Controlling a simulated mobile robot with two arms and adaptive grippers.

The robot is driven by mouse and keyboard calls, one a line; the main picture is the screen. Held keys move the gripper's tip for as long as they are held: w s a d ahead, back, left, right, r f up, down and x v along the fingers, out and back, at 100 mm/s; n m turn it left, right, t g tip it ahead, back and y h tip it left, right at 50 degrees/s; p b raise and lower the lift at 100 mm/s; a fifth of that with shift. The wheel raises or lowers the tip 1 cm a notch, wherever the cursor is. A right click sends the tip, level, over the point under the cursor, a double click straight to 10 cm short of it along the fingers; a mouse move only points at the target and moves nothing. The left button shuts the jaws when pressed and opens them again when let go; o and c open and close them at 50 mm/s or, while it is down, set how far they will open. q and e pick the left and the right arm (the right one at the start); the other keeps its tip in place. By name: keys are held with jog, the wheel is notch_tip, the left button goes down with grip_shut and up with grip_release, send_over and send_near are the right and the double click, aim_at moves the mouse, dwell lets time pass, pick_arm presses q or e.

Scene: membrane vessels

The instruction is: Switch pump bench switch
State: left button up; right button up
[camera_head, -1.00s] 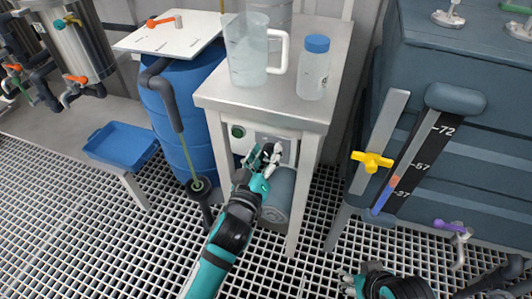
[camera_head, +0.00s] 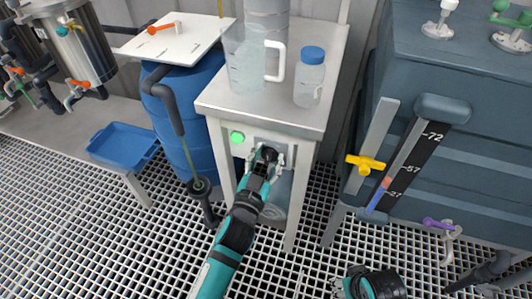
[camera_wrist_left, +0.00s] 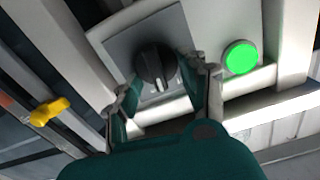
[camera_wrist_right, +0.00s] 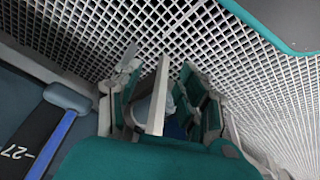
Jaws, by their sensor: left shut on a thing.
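The pump bench switch is a black rotary knob with a white pointer line on a grey plate on the bench front. It shows in the left wrist view (camera_wrist_left: 155,63) and in the head view (camera_head: 268,153). My left gripper (camera_wrist_left: 165,82) is shut on the knob, with one finger on each side of it. It also shows in the head view (camera_head: 264,160). A round green lamp (camera_wrist_left: 241,57) beside the switch glows bright; it also shows in the head view (camera_head: 237,137). My right gripper (camera_wrist_right: 160,90) is open and low above the grated floor.
The steel bench (camera_head: 222,97) carries a clear jug (camera_head: 246,67) and a blue-capped bottle (camera_head: 309,80). A blue drum (camera_head: 190,100) stands left of it. A dark blue tank (camera_head: 450,80) with a yellow valve handle (camera_head: 365,163) stands right. A grey upright (camera_wrist_right: 159,95) shows between my right fingers.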

pick_arm(q)
jog(key=shift+d+m, duration=0.15)
jog(key=shift+m, duration=0.65)
jog(key=shift+s+d+m+p, duration=0.1)
jog(key=shift+m+p, duration=0.4)
jog(key=shift+m, duration=0.9)
pick_arm(e)
jog(key=shift+f, duration=2.3)
jog(key=shift+a+f, duration=0.1)
jog(key=shift+f, duration=0.05)
pick_arm(q)
jog(key=o, duration=1.1)
jog(key=shift+f, duration=0.1)
jog(key=shift+s, duration=0.1)
jog(key=v, duration=1.1)
jog(key=shift+s, duration=0.35)
